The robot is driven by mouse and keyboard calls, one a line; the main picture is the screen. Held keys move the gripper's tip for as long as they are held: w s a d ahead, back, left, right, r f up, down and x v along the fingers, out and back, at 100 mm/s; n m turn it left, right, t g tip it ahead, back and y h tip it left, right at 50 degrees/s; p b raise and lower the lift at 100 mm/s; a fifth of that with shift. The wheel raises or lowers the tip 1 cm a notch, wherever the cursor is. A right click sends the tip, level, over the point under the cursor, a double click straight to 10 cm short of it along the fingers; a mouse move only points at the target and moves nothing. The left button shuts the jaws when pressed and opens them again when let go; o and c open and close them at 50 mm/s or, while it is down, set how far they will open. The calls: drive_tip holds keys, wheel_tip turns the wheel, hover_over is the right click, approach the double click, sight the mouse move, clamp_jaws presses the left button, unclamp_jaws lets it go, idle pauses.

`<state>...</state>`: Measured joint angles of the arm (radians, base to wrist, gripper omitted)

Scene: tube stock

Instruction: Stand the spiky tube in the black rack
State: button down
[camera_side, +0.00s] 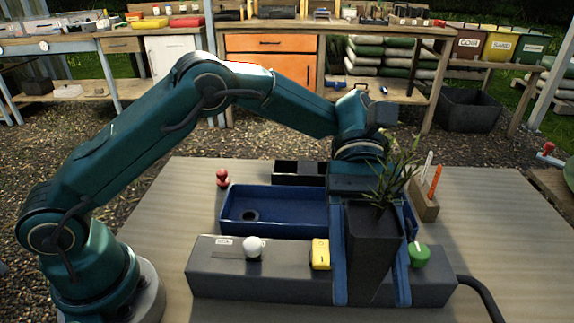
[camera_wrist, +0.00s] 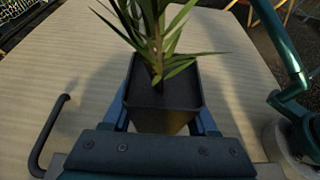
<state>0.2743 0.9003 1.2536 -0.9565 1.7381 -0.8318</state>
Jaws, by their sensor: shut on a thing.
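The spiky tube is a tall, tapered black square pot (camera_side: 372,240) with long thin green leaves. It hangs roughly upright between the blue fingers of my gripper (camera_side: 372,288), which is shut on it. In the side view it overlaps the grey control box. In the wrist view the pot (camera_wrist: 165,118) sits between the fingers with dark soil and leaves on top. The black rack (camera_side: 298,181) stands behind the blue tray, left of my gripper. Its visible compartments look empty; its right end is hidden behind my wrist.
A blue tray (camera_side: 275,229) lies between the rack and the grey control box (camera_side: 265,285), which carries a white knob, yellow switch and green button (camera_side: 419,255). A red knobbed object (camera_side: 222,178) stands left of the rack. A wooden pen block (camera_side: 428,209) stands right. The table's left is clear.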

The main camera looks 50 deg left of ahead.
sight(380, 234)
drive_tip(key=r, duration=0.5)
drive_tip(key=shift+w+a+r, duration=0.2)
drive_tip(key=shift+w, duration=0.15)
drive_tip(key=w+a+n+t+h, duration=0.3)
drive_tip(key=w+a+n+t, duration=0.25)
drive_tip(key=w, duration=0.45)
drive_tip(key=w+a+n+t+y, duration=0.1)
drive_tip(key=w+a+n+t, duration=0.35)
drive_tip(key=a, duration=0.55)
drive_tip(key=w+a+n+t+y, duration=0.1)
drive_tip(key=w+a+n+t, duration=0.3)
drive_tip(key=a, duration=0.5)
drive_tip(key=w+a+n+t+y, duration=0.1)
drive_tip(key=w+a+n+t, duration=0.3)
drive_tip(key=a, duration=0.6)
drive_tip(key=shift+t, duration=0.5)
drive_tip(key=w+d+f, duration=0.1)
drive_tip(key=d+f, duration=0.2)
drive_tip(key=f, duration=0.1)
drive_tip(key=w+d+f, duration=0.2)
drive_tip(key=d+f, duration=0.2)
drive_tip(key=w+d+f, duration=0.1)
drive_tip(key=d+f, duration=0.2)
drive_tip(key=f, duration=0.1)
drive_tip(key=shift+w+d+f, duration=0.1)
drive_tip(key=shift+w+d, duration=0.1)
drive_tip(key=shift+w, duration=0.05)
drive_tip(key=shift+f, duration=2)
